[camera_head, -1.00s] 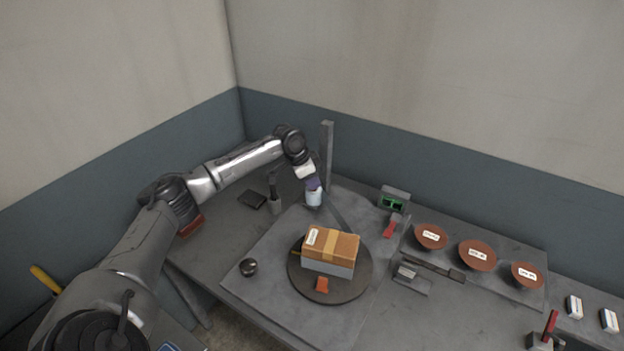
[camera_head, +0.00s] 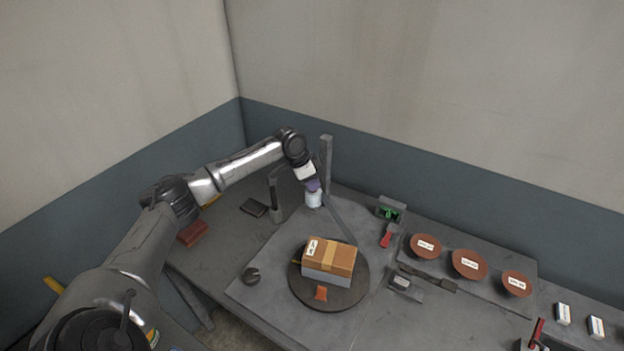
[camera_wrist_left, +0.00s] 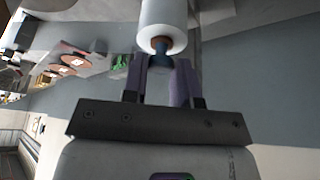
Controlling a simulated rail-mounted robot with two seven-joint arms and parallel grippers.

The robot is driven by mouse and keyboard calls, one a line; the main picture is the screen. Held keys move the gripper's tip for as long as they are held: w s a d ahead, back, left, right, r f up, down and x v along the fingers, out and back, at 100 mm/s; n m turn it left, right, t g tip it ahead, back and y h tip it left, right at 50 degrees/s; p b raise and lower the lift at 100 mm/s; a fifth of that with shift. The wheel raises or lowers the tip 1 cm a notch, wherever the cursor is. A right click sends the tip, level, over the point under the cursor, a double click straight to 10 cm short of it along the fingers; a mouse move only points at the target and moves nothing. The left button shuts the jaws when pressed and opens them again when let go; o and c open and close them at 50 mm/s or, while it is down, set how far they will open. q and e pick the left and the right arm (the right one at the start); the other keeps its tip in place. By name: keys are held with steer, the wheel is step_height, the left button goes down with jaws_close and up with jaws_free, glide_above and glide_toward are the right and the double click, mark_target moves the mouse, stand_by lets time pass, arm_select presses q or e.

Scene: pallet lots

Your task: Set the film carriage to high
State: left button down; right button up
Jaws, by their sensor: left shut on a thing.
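The film carriage shows as a white film roll (camera_head: 314,200) beside the upright grey mast (camera_head: 327,158), at the back of the wrapping station. My left gripper (camera_head: 312,187) is just above the roll, reaching down from the upper left. In the left wrist view the white roll (camera_wrist_left: 163,25) has a brown core and a blue stub (camera_wrist_left: 160,58). The stub lies between the two fingers of my left gripper (camera_wrist_left: 163,72), which are shut on it. Any height marks on the mast are too small to read. My right gripper is out of view.
A taped carton (camera_head: 330,256) sits on the round dark turntable (camera_head: 350,292) in front of the mast. A green-faced box (camera_head: 389,210) and a red lever (camera_head: 386,239) stand to the right. Several labelled brown discs (camera_head: 468,264) lie farther right. A dark knob (camera_head: 251,275) is at the left.

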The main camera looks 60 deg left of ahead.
arm_select(q)
steer(key=shift+r, duration=0.35)
steer(key=c, duration=1.3)
jaws_free()
steer(key=shift+c, duration=0.2)
steer(key=o, duration=0.4)
steer(key=shift+f, duration=0.15)
steer(key=shift+o, duration=0.2)
steer(key=p+v, duration=0.1)
steer(key=v, duration=1.3)
steer(key=shift+f, duration=0.1)
